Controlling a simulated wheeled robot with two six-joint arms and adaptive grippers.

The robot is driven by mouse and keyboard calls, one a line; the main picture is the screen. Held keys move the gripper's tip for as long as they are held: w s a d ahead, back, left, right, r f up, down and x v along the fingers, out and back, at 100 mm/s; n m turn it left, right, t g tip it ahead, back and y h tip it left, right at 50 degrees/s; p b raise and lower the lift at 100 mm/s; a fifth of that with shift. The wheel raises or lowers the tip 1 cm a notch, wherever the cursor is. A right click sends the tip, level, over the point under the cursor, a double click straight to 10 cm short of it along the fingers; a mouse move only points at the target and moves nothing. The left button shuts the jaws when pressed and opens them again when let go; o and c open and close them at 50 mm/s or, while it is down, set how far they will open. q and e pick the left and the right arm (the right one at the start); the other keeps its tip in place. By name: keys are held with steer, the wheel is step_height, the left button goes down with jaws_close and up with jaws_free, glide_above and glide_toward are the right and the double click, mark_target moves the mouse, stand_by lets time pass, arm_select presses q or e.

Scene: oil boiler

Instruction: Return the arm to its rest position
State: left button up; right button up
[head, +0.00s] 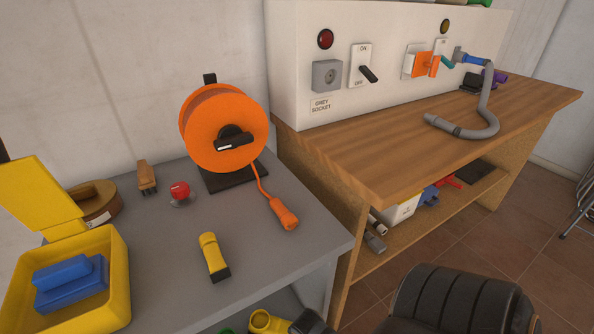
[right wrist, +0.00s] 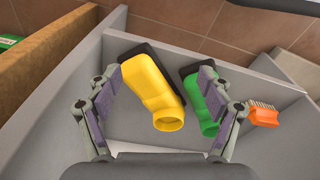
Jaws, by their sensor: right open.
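My right gripper (right wrist: 160,75) shows in the right wrist view with its two fingers spread wide. It is empty. A yellow nozzle with a black base (right wrist: 155,95) appears between the fingers. A green nozzle with a black base (right wrist: 198,105) appears partly behind the right finger. I cannot tell how far the fingers are from them. In the head view the yellow nozzle (head: 264,321) shows at the bottom edge, on the lower level of the grey table. My left gripper is in neither view.
The grey table (head: 300,180) holds an orange cable reel (head: 200,140), a yellow flashlight (head: 213,256) and an open yellow box (head: 115,270). A wooden bench (head: 400,150) with a control panel (head: 410,25) stands right. An orange brush (right wrist: 262,115) lies beside the green nozzle.

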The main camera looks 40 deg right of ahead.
arm_select(q)
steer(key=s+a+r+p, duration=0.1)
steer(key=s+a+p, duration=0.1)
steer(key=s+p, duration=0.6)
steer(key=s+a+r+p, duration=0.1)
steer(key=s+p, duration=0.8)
steer(key=p, duration=0.7)
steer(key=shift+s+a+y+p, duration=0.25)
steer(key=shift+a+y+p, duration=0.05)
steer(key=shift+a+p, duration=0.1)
arm_select(e)
steer(key=s+d+r, duration=0.1)
steer(key=s+d, duration=0.1)
steer(key=s, duration=0.6)
steer(key=s+d+r, duration=0.1)
steer(key=s, duration=0.8)
steer(key=shift+s+d+h, duration=0.3)
steer(key=shift+d, duration=0.1)
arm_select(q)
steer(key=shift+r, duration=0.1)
arm_select(e)
steer(key=shift+r, duration=0.1)
